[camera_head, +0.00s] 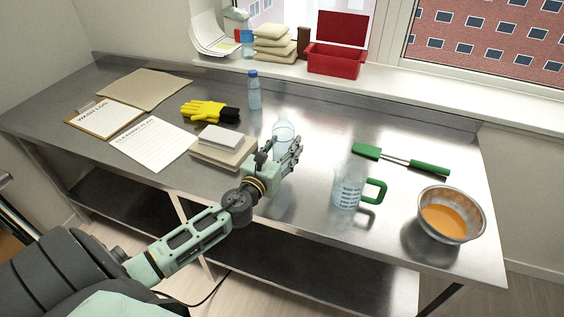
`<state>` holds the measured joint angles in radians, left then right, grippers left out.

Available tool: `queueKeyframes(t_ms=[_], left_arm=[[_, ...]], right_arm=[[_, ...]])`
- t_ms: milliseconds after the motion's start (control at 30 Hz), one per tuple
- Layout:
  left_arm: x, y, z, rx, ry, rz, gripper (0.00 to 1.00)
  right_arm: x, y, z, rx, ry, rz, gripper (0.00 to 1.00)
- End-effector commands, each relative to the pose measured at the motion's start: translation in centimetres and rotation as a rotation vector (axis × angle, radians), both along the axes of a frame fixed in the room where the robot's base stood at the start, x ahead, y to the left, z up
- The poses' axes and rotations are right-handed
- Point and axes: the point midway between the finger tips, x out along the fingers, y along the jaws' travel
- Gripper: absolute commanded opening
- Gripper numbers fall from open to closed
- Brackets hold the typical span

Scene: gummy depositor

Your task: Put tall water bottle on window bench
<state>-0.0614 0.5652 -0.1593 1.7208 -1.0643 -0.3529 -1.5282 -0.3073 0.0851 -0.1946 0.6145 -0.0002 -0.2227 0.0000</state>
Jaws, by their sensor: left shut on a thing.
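A clear bottle (283,129) stands out above my left gripper near the middle of the steel table (320,130). My left gripper (284,156) is shut on this bottle, and its fingers hide the lower part. I cannot tell whether its base touches the table. Another clear water bottle (254,92) with a blue cap stands upright farther back on the table, apart from the gripper. I cannot tell for sure which is the taller. The window bench (430,92) is the white ledge along the back, under the windows. My right gripper is not in view.
On the ledge are a red box (335,64), stacked cream packs (273,42) and a blue-labelled bottle (247,43); its right part is bare. On the table are a measuring jug (347,187), green spatula (367,151), bowl (450,213), yellow gloves (205,111) and stacked blocks (222,150).

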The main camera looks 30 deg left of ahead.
Motion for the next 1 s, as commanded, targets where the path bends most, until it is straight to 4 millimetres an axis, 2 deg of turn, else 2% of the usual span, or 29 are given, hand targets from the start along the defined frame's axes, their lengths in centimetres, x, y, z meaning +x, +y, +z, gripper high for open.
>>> queueKeyframes(t_ms=[200, 300, 733, 767, 933, 1000], left_arm=[[0.0, 0.0, -3.1, -0.001, -0.001, 0.002, 0.00], [0.0, 0.0, -4.0, 0.000, -0.001, 0.001, 0.00], [0.0, 0.0, -4.4, 0.001, -0.002, -0.001, 0.00], [0.0, 0.0, -4.3, 0.001, 0.000, -0.001, 0.51], [0.0, 0.0, -4.3, 0.001, 0.000, -0.001, 0.66], [0.0, 0.0, -4.3, 0.001, 0.000, -0.001, 0.67]], right_arm=[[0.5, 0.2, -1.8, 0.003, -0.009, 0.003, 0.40], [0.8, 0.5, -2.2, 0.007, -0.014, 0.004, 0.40], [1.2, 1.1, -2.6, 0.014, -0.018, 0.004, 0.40], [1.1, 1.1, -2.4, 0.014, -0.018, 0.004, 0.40], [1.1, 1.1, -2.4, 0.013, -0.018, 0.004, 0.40], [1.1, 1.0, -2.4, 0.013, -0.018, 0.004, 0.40]])
